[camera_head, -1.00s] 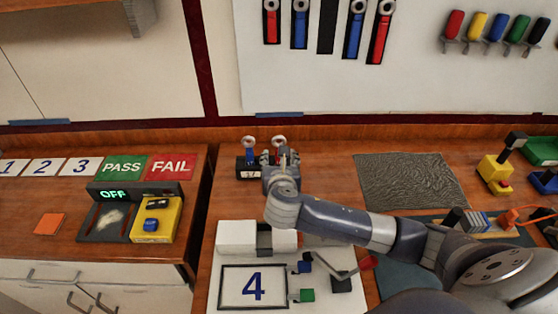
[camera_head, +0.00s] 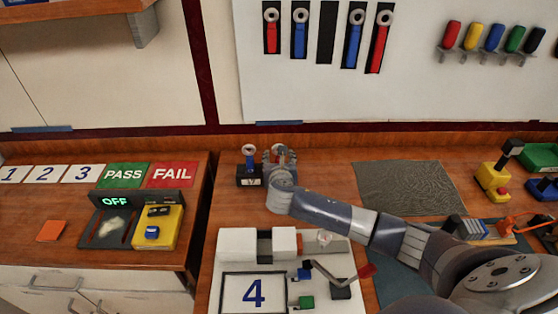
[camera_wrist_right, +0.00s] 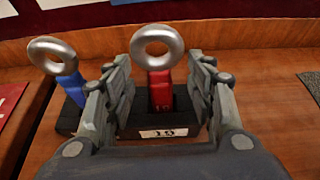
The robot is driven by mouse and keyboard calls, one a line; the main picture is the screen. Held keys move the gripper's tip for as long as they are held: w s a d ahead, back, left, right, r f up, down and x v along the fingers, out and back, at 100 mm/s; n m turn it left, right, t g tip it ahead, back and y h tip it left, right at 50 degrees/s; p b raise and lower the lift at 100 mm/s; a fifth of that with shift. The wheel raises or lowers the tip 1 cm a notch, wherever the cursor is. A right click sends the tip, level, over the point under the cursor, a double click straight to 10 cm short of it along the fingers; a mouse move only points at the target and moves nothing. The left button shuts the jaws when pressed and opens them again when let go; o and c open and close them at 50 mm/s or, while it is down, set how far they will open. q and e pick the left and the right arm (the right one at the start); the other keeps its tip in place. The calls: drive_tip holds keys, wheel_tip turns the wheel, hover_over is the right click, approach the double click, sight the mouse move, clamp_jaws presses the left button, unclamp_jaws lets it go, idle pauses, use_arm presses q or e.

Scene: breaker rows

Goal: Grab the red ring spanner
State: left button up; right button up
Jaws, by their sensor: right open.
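The red ring spanner (camera_wrist_right: 159,75) stands upright in a black holder (camera_wrist_right: 180,117) with a white number label, its silver ring on top. In the right wrist view my right gripper (camera_wrist_right: 160,88) is open, with one finger on each side of the red handle. I see a gap on both sides. A blue ring spanner (camera_wrist_right: 62,70) stands in a holder to the left, outside the left finger. In the head view my right gripper (camera_head: 280,158) largely hides the red spanner; the blue one (camera_head: 249,158) shows beside it. My left gripper is not in view.
Red and blue spanners hang on the wall board (camera_head: 420,90) behind. A white clamp-like fixture (camera_head: 285,243) and a card marked 4 (camera_head: 252,293) lie in front of my arm. A grey textured mat (camera_head: 408,187) lies to the right.

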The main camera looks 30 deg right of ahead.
drive_tip(key=shift+w+d+f, duration=0.2)
drive_tip(key=shift+w+f, duration=0.05)
drive_tip(key=shift+w, duration=0.2)
drive_tip(key=shift+c, duration=0.5)
clamp_jaws()
